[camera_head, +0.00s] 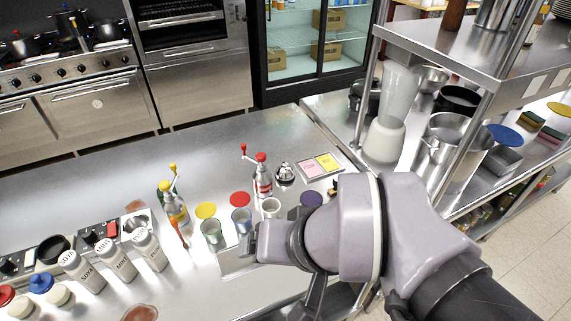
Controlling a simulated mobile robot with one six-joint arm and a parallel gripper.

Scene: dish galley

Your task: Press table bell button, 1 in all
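A small silver table bell (284,175) stands on the steel counter (215,150), between a red-capped pump bottle and a framed tray. Its top button is too small to make out clearly. My arm reaches in from the lower right. My gripper (256,244) is at the arm's left end, over the counter's near part, below and left of the bell in the picture and apart from it. Its fingers do not show clearly, so I cannot tell whether it is open or shut.
The red-capped pump bottle (262,177) stands just left of the bell. The tray with pink and yellow cards (319,166) lies right of it. Several cups and coloured lids (205,210) stand nearby. White bottles (115,259) line the left. A blender (392,115) stands on the right-hand shelving.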

